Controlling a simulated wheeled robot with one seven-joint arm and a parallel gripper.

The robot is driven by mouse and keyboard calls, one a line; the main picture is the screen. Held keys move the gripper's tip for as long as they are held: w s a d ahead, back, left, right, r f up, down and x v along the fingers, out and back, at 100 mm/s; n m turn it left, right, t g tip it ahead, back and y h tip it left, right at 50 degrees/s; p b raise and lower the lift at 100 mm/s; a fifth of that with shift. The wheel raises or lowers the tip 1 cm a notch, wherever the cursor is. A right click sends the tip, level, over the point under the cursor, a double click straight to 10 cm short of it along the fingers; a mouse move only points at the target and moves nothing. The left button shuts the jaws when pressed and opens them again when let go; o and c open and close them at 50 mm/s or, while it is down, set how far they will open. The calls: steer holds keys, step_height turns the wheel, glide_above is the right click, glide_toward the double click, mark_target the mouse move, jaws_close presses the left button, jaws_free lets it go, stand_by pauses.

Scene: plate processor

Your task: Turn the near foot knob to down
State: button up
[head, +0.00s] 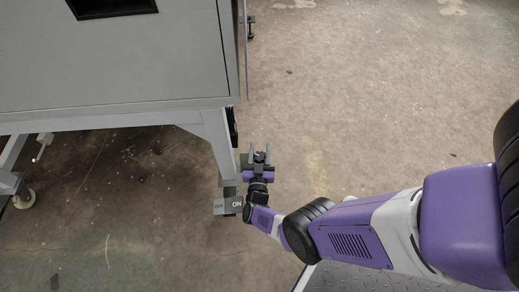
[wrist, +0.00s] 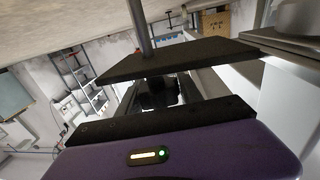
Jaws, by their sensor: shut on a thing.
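The cabinet's near leg (head: 217,143) runs down to the floor beside my gripper. My gripper (head: 260,154) is low, just right of this leg, with two grey fingers on either side of a small dark part. I take this part for the near foot knob (head: 260,157); it is mostly hidden by the fingers and too small to read its setting. In the wrist view, my purple gripper body fills the bottom, and a dark shape (wrist: 156,92) shows between two black plates. I cannot tell the knob's turn there.
A block with OFF and ON labels (head: 220,206) sits by the leg's foot. The grey cabinet (head: 110,60) stands above left, with a caster wheel (head: 24,198) at far left. Another foot (head: 251,27) shows farther back. The floor to the right is clear.

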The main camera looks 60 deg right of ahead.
steer(key=shift+f, duration=0.1)
steer(key=o, duration=1.4)
steer(key=shift+c, duration=0.2)
step_height(320, 180, up, 20)
steer(key=p, duration=1.9)
